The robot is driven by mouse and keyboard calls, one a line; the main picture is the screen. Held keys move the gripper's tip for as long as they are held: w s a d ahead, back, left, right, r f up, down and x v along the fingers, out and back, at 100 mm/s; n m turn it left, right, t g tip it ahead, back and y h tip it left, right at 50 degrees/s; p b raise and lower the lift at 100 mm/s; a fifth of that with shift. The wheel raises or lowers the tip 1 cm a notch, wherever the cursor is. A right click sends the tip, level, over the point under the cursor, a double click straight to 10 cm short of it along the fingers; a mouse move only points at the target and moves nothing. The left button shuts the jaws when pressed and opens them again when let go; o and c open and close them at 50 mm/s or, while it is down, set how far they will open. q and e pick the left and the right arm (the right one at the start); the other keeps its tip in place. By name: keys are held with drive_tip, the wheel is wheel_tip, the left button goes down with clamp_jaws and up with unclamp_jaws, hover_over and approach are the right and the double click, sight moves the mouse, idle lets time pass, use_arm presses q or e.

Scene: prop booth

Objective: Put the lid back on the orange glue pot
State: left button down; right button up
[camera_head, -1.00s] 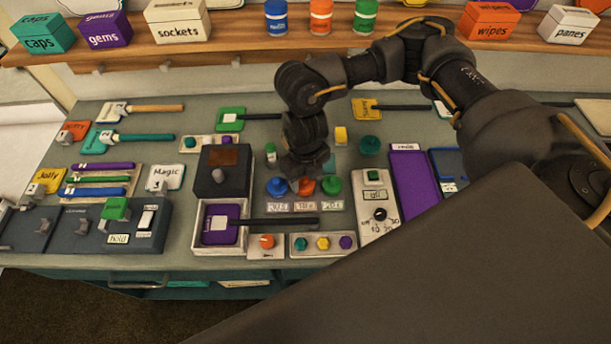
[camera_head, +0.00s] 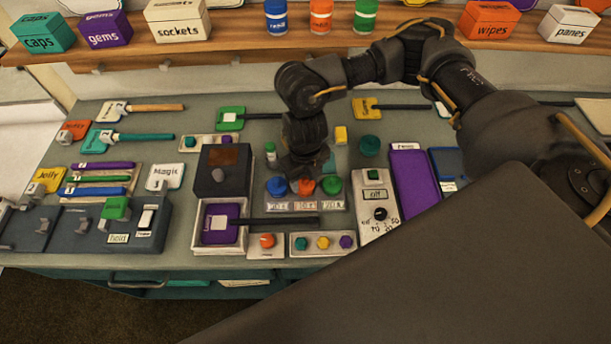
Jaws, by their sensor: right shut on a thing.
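A row of three round items stands on the bench: a blue one (camera_head: 277,187), the orange glue pot (camera_head: 306,187) in the middle, and a green one (camera_head: 331,186). My right gripper (camera_head: 304,179) comes down from above, right over the orange pot, at or just above its top. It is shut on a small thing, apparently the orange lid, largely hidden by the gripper. I cannot tell the lid from the pot, nor whether they touch. My left gripper is not in view.
A dark box (camera_head: 222,168) stands left of the row. A tray with a purple card (camera_head: 220,224) and its dark handle lies in front. A white dial panel (camera_head: 378,205) is on the right.

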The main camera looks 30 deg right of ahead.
drive_tip(key=o, duration=1.5)
drive_tip(key=shift+r+p, duration=3.25)
drive_tip(key=shift+r, duration=0.3)
clamp_jaws()
